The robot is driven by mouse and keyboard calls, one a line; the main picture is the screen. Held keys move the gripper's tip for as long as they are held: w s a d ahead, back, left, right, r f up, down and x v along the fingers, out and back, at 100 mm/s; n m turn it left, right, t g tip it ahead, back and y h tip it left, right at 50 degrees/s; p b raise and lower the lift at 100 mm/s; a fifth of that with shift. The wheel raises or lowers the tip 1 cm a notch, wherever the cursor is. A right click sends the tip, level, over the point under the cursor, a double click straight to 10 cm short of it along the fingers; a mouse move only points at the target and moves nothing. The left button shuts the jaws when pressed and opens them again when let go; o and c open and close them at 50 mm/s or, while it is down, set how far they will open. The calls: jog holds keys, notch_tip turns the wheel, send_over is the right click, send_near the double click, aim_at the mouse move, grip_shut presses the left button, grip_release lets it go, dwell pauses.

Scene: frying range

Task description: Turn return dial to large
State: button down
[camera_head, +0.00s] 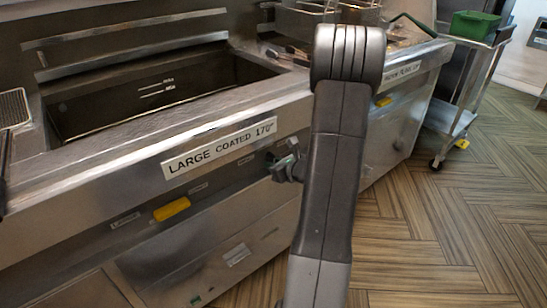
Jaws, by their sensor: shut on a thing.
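My gripper (287,166) is at the fryer's front panel, just right of the LARGE COATED 170° label (220,147). Its jaws are shut on a small control on the panel, which I take to be the return dial. The jaws and my arm hide most of this control, so I cannot read where it points. A yellow handle (172,210) sits on the same panel to the left, apart from my gripper. Small labels on the panel are too small to read.
The open, dark fryer vat (160,95) lies above the panel. Wire baskets (308,12) stand at the back. Another yellow handle (384,101) is farther right. A cart (462,85) with a green bin (475,24) stands at the far right. The wood-patterned floor (450,225) at right is clear.

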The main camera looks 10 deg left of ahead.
dwell(0.5)
jog(key=c, duration=1.3)
grip_release()
jog(key=p+v, duration=0.2)
jog(key=v, duration=1.2)
jog(key=shift+w+f, duration=0.1)
